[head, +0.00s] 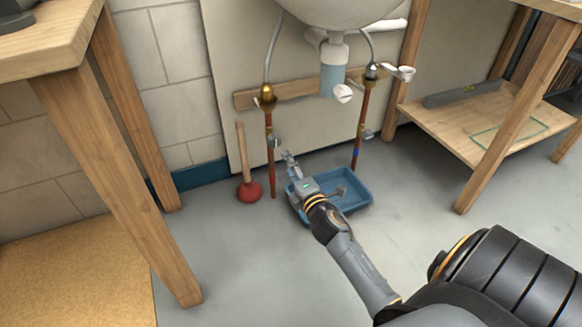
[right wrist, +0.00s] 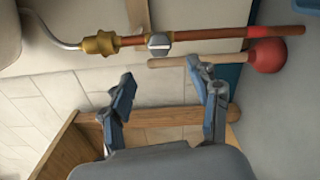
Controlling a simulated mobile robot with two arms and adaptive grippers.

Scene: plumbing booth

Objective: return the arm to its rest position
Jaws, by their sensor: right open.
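My right arm reaches in from the lower right of the head view, over the blue tray (head: 345,205) on the floor under the sink. Its gripper (head: 288,157) is close to the left copper pipe (head: 270,150). In the right wrist view the right gripper (right wrist: 165,85) has its two fingers spread apart, with nothing between them. The left copper pipe (right wrist: 210,35), with a brass fitting (right wrist: 100,43) and a small valve (right wrist: 159,44), lies beyond the fingertips. My left gripper is not in view.
A red plunger (head: 249,191) with a wooden handle stands left of the pipe. The sink (head: 340,10) hangs above, with its drain trap (head: 332,78). A wooden table (head: 60,40) stands at left. A low shelf (head: 480,135) holds a level (head: 475,94) at right.

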